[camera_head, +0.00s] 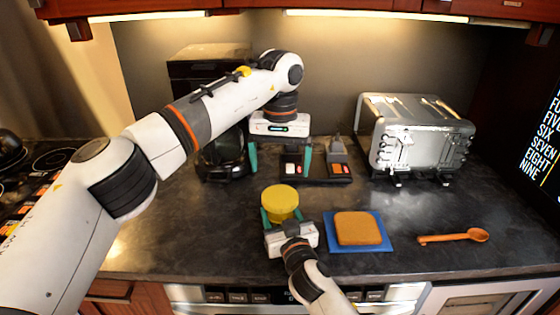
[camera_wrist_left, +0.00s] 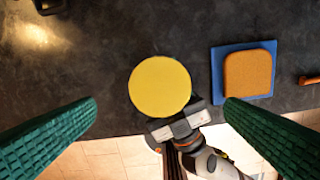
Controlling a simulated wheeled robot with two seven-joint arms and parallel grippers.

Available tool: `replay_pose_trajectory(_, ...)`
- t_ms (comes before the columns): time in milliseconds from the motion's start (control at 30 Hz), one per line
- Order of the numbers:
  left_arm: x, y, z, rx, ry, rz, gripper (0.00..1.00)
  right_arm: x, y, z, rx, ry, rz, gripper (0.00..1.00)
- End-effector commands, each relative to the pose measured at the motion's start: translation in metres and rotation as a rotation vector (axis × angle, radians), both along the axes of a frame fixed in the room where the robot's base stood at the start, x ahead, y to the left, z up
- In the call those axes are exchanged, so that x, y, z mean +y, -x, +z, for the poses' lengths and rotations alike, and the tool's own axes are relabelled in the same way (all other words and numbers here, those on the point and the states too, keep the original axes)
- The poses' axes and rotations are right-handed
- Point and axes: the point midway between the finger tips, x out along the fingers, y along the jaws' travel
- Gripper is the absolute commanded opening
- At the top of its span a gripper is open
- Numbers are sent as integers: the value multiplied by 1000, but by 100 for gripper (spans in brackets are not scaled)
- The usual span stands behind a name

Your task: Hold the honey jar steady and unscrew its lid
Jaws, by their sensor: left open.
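The honey jar's round yellow lid (camera_head: 280,203) faces up near the counter's front edge; it also shows in the left wrist view (camera_wrist_left: 160,87). The jar's body is mostly hidden below the lid. My right gripper (camera_head: 281,216) comes from the front, its green fingers on either side of the jar, low under the lid, and looks shut on it. My left gripper (camera_head: 280,160) hangs open and empty, pointing down, above and behind the jar in the head view. In the left wrist view its two green fingers are wide apart, with the lid between and beyond them.
A slice of bread (camera_head: 358,228) on a blue board (camera_head: 384,243) lies right of the jar. A wooden spoon (camera_head: 455,238) is further right. A silver toaster (camera_head: 420,135) stands at the back right. A dark coffee maker (camera_head: 215,150) stands behind my left arm.

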Motion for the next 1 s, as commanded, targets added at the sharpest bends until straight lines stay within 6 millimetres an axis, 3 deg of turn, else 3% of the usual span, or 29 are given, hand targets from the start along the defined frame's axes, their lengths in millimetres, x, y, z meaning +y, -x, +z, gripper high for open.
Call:
replay_pose_trajectory(133, 0, 0, 0, 0, 0, -169, 93, 0, 0, -2, 4, 1, -1, 0)
replay_pose_trajectory(333, 0, 0, -7, 1, 0, -251, 93, 0, 0, -2, 4, 1, -1, 0)
replay_pose_trajectory(733, 0, 0, -65, 2, 0, -250, 93, 0, 0, -2, 4, 1, -1, 0)
replay_pose_trajectory(1000, 0, 0, -81, 0, 0, -250, 93, 0, 0, -2, 4, 1, -1, 0)
